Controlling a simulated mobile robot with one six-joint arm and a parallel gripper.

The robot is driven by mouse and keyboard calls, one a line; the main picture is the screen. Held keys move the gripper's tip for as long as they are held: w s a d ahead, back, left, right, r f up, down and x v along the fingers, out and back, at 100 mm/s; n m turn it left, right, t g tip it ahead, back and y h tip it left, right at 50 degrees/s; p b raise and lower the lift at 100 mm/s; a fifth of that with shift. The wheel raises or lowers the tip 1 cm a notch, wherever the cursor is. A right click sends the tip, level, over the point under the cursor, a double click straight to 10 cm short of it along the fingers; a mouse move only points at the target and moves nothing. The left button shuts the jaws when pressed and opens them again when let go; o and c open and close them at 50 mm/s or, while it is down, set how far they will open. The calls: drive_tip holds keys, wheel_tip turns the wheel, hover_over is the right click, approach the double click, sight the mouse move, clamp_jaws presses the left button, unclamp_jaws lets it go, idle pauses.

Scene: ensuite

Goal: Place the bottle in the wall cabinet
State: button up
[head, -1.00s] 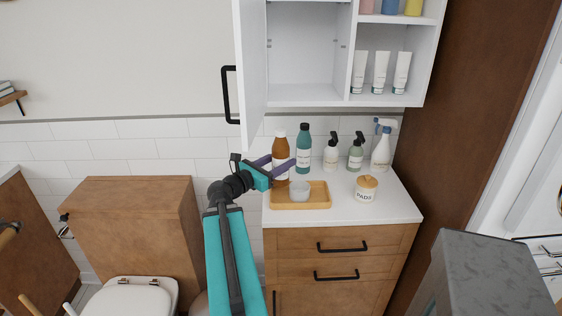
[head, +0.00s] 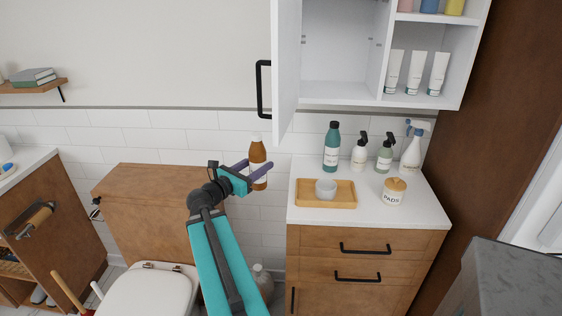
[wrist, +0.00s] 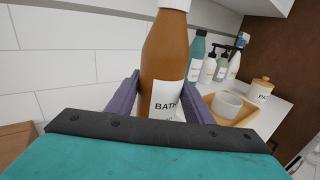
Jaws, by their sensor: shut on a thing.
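A brown bottle (head: 258,157) with a white cap and white label is held upright between the purple fingers of my gripper (head: 257,170), which is shut on it. The bottle is off the counter, left of the counter's left edge. It also shows close up in the wrist view (wrist: 165,60), where its label starts with "BATH" and its cap is mostly cut off. The white wall cabinet (head: 334,97) is above the counter, with its door (head: 285,75) swung open at the left. Its left compartment (head: 335,55) looks empty where visible; its top is out of view.
On the white counter (head: 420,205) stand a teal bottle (head: 331,150), several pump and spray bottles, a wooden tray (head: 345,197) with a white cup, and a lidded jar (head: 394,192). White tubes (head: 415,72) fill the cabinet's right shelf. A toilet (head: 150,290) is at lower left.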

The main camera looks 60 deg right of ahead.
drive_tip(key=w+a+f+n+t, duration=0.2)
drive_tip(key=w+a+n+t, duration=0.15)
drive_tip(key=w+a, duration=0.85)
drive_tip(key=w+a+f+n+t, duration=0.2)
drive_tip(key=w+a+f+t, duration=0.15)
drive_tip(key=w+a, duration=0.85)
drive_tip(key=w+a+f+n+t+y, duration=0.1)
drive_tip(key=a+t, duration=0.3)
drive_tip(key=a, duration=1.3)
drive_tip(key=w+a+f+n+t+y, duration=0.2)
drive_tip(key=a+n+t, duration=0.1)
drive_tip(key=a, duration=1.4)
drive_tip(key=shift+w+t, duration=0.3)
drive_tip(key=shift+t, duration=0.1)
drive_tip(key=shift+f+n, duration=0.1)
drive_tip(key=shift+n, duration=0.15)
